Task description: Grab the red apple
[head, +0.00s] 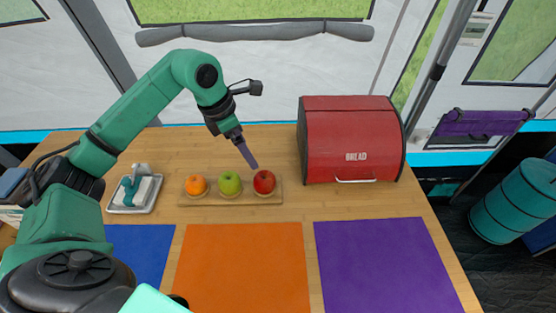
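The red apple (264,181) sits at the right end of a wooden board (213,198) on the table. A green apple (229,183) and an orange (196,185) sit to its left on the same board. My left gripper (252,163) points down just above and to the left of the red apple, its purple finger close to the apple's top. Only one finger shows clearly, so I cannot tell its opening or whether it touches the apple. My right gripper is not in view.
A red bread box (350,140) stands right of the board. A small metal tray (135,190) with a teal-handled item lies to the left. Blue (138,252), orange (243,265) and purple mats (383,262) cover the front of the table. A teal barrel (512,203) stands beyond the right edge.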

